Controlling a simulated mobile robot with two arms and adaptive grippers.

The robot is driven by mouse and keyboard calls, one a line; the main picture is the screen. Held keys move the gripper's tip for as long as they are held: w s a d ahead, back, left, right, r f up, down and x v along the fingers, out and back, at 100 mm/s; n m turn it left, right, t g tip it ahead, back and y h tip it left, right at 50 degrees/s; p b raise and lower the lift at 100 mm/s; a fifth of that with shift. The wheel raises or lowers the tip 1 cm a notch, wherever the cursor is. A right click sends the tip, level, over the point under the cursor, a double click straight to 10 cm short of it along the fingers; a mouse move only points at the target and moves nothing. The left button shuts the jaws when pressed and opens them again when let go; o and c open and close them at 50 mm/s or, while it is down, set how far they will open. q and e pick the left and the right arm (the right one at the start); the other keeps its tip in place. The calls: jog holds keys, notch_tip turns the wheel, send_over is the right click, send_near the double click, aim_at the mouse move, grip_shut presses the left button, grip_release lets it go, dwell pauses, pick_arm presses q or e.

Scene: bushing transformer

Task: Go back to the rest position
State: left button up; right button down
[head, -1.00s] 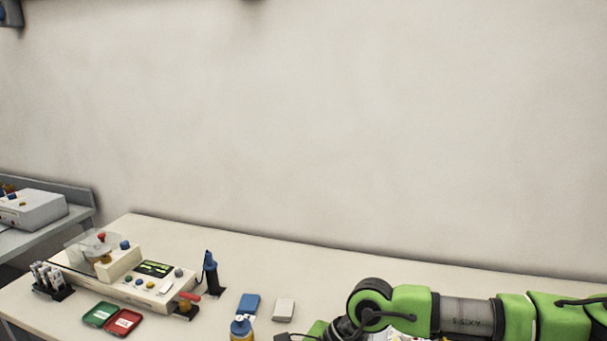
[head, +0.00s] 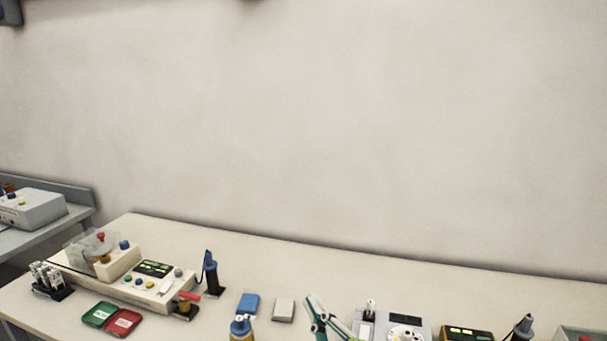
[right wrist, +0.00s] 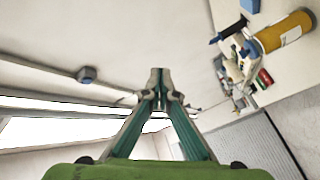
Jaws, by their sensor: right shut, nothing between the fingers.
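My right gripper (head: 311,300) shows at the bottom of the head view, right of centre, its teal and grey fingers pointing up in front of the bench. In the right wrist view its fingertips (right wrist: 158,73) meet, shut with nothing between them. The fingers point away from the bench, which lies off to the right of that view. My left gripper is in neither view now.
The bench (head: 400,275) carries a white test device (head: 145,277), green (head: 100,314) and red (head: 122,322) trays, a yellow bottle (head: 241,328), blue (head: 248,303) and grey (head: 284,310) blocks. More instruments (head: 405,326) stand at the right. The wall behind is bare.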

jog(key=s+d+f+m+g+h, duration=0.1)
jog(key=s+d+f+m+g, duration=0.1)
jog(key=f, duration=0.4)
jog(key=s+d+f+m+g+h, duration=0.2)
jog(key=s+d+f+m+g, duration=0.1)
jog(key=s+d+f, duration=0.2)
jog(key=s+d+f+m+g+h, duration=0.2)
jog(key=d+f, duration=0.4)
jog(key=f, duration=0.3)
jog(key=shift+s+m, duration=0.65)
jog(key=shift+m, duration=0.05)
jog(key=s+d+f+m+g+h, duration=0.1)
jog(key=s+d+f+m+g, duration=0.15)
jog(key=s+f, duration=0.45)
jog(key=s+d+f+m+g, duration=0.1)
jog(key=s+d+f+g, duration=0.2)
jog(key=s, duration=0.7)
notch_tip(320, 180, down, 25)
jog(key=g+b, duration=0.2)
jog(key=s+d+f+g+b, duration=0.1)
jog(key=s+d+f+b, duration=0.1)
jog(key=s+f, duration=1.6)
notch_tip(320, 180, down, 3)
jog(key=shift+s+d+r+g, duration=0.1)
jog(key=shift+s+d+g, duration=0.15)
jog(key=shift+d+g, duration=0.15)
